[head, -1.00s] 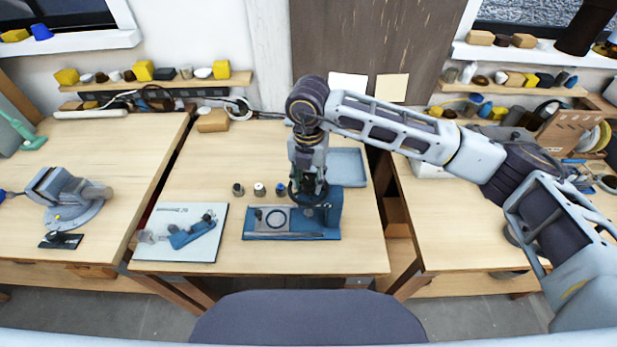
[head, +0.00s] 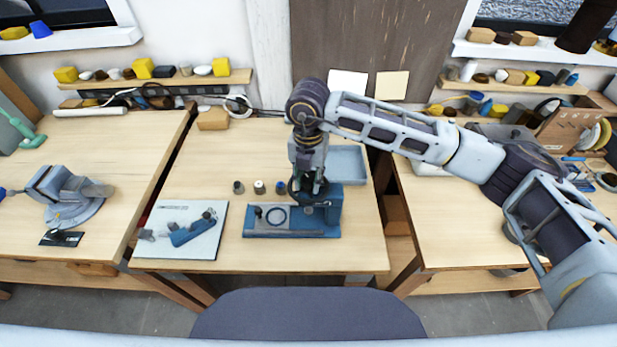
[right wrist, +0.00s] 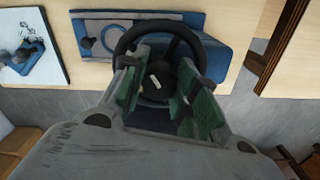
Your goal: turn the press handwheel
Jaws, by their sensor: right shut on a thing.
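The blue press (head: 292,232) stands on the middle table, with a flat bed at its left and a taller block at its right. Its black handwheel (right wrist: 160,36) shows in the right wrist view as a dark ring with a hub. My right gripper (head: 308,194) is above the press's right part. In the right wrist view my right gripper (right wrist: 157,88) has its green-padded fingers on either side of the wheel's lower hub area, shut on the handwheel. The exact contact is partly hidden. My left gripper is not in view.
Several small cylinders (head: 259,187) stand behind the press. A picture sheet (head: 181,231) lies to its left and a blue-grey tray (head: 347,165) behind it at right. A vise (head: 62,194) stands on the left table. The table's front strip is clear.

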